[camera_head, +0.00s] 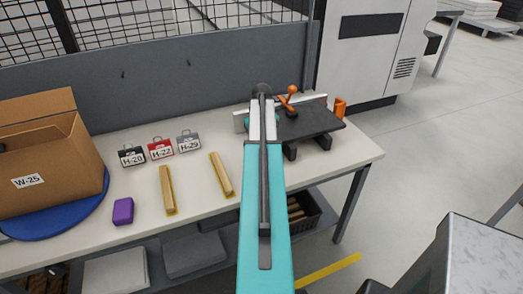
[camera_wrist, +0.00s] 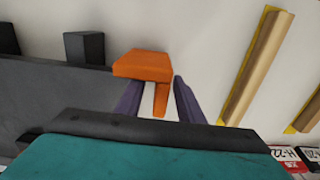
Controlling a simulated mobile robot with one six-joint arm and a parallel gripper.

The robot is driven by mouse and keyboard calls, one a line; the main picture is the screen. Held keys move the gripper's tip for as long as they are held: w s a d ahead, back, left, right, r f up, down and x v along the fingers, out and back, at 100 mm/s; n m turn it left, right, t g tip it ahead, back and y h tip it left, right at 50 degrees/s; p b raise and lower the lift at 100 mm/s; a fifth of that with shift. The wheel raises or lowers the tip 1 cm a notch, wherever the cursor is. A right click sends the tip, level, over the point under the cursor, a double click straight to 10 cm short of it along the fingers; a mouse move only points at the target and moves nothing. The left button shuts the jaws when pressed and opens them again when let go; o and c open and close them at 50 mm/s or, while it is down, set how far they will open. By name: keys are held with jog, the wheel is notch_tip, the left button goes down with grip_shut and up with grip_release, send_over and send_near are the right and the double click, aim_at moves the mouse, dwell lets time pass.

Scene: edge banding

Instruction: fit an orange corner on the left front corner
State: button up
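An orange corner (camera_wrist: 142,66) shows at my gripper's fingertips in the wrist view, with a narrow leg of it between the two purple fingers. My gripper (camera_wrist: 159,80) appears shut on it; the exact contact is partly hidden. The corner is beside the edge of a dark slab (camera_wrist: 45,95), and I cannot tell whether they touch. In the head view my arm hides the gripper and the left part of the dark slab (camera_head: 318,121). Another orange piece (camera_head: 340,107) is at the slab's right end.
An orange-handled clamp (camera_head: 290,97) stands at the slab's back. Two wooden strips (camera_head: 167,190) (camera_head: 221,174), a purple block (camera_head: 123,211), labelled cards (camera_head: 160,149) and a cardboard box (camera_head: 45,155) are on the left of the bench (camera_head: 85,252). A mesh-topped wall rises behind.

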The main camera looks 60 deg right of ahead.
jog(key=shift+r+b, duration=1.55)
jog(key=shift+r, duration=4.65)
